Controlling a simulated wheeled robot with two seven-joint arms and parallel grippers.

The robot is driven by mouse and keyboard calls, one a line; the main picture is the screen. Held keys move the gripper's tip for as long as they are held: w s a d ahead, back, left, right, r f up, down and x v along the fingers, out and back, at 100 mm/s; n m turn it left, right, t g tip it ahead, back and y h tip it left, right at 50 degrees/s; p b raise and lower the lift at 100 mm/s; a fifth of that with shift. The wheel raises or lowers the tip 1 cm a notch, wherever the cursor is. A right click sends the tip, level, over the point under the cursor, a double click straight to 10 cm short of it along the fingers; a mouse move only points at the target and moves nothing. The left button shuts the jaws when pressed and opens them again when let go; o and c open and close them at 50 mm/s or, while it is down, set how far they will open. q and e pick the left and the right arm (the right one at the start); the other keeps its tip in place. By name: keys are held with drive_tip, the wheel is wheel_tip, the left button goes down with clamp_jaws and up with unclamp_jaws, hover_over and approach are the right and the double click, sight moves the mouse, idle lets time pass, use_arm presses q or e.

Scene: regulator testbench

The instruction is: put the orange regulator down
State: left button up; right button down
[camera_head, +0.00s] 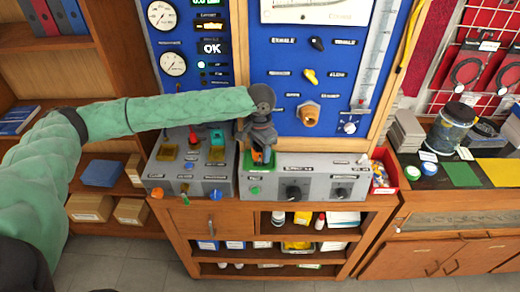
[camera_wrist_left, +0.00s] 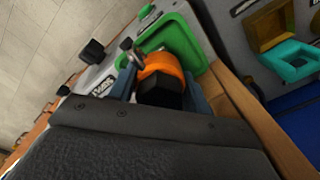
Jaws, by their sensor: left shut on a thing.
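My left gripper (camera_head: 259,149) points down over the left end of the grey bench unit's top. It is shut on the orange regulator (camera_head: 257,157), which shows as a small orange patch below the fingers. In the left wrist view the regulator (camera_wrist_left: 160,66) has an orange band, a black body and a metal stem, and sits between my bluish fingers. A green holder (camera_wrist_left: 187,40) with a raised rim lies right at it, and the holder also shows in the head view (camera_head: 247,160). I cannot tell whether the regulator touches the holder's floor. My right gripper is not in view.
A grey unit with yellow and teal holders (camera_head: 217,154) stands just left. The blue panel (camera_head: 300,90) with a brass fitting (camera_head: 309,115) rises behind. A red bin (camera_head: 384,172) stands at the right.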

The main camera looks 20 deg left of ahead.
use_arm(q)
drive_tip(key=o, duration=1.4)
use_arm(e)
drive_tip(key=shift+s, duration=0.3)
use_arm(q)
drive_tip(key=shift+r+b, duration=0.4)
drive_tip(key=shift+r, duration=0.1)
wheel_tip(320, 180, up, 3)
drive_tip(key=shift+b, duration=0.6)
wheel_tip(320, 180, up, 7)
drive_tip(key=shift+f+b, duration=0.1)
drive_tip(key=shift+b, duration=0.9)
drive_tip(key=shift+r, duration=0.7)
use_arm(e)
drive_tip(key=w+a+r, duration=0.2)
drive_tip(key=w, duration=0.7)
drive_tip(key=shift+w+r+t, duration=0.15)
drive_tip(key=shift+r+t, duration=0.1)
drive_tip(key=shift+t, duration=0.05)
